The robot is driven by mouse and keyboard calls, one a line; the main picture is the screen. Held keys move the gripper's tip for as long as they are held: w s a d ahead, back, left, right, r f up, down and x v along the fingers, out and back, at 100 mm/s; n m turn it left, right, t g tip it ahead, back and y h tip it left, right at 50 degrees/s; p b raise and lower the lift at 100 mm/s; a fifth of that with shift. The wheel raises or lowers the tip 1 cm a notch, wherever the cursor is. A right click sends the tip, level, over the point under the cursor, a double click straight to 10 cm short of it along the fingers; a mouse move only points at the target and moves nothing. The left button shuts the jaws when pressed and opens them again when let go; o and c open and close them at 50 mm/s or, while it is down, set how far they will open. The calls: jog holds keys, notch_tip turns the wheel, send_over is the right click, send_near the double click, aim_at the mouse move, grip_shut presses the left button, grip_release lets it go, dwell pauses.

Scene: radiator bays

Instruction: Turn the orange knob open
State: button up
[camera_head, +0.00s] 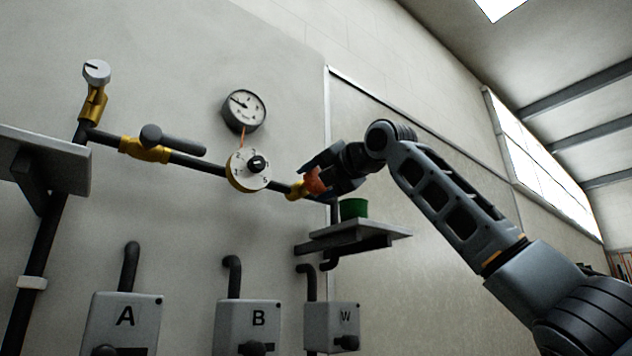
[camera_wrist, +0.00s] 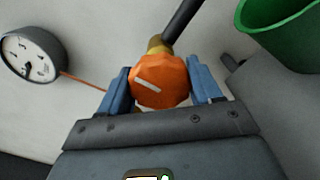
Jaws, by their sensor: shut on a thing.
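The orange knob (camera_head: 315,181) sits on a brass valve body at the right end of a dark wall pipe. In the wrist view the orange knob (camera_wrist: 160,80) shows its face, with a pale slanted line running from upper left to lower right. My gripper (camera_head: 322,176) reaches it from the right. In the wrist view the two blue fingers of my gripper (camera_wrist: 160,88) stand on either side of the knob and are shut on it. In the head view my fingers hide part of the knob.
A white numbered dial (camera_head: 249,170) and a round gauge (camera_head: 244,110) are left of the knob. A green cup (camera_head: 353,208) stands on a small shelf (camera_head: 375,229) just below my gripper. Boxes A (camera_head: 126,322), B (camera_head: 249,326) and W (camera_head: 331,327) are lower on the wall.

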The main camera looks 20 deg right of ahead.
jog(key=shift+f+n, duration=0.2)
jog(key=shift+n, duration=0.2)
jog(key=o, duration=1)
jog(key=shift+r, duration=0.15)
jog(key=shift+o, duration=0.2)
jog(key=b+v, duration=0.2)
jog(key=v, duration=0.5)
jog(key=shift+s+b, duration=0.3)
jog(key=shift+s, duration=0.05)
jog(key=shift+d, duration=0.15)
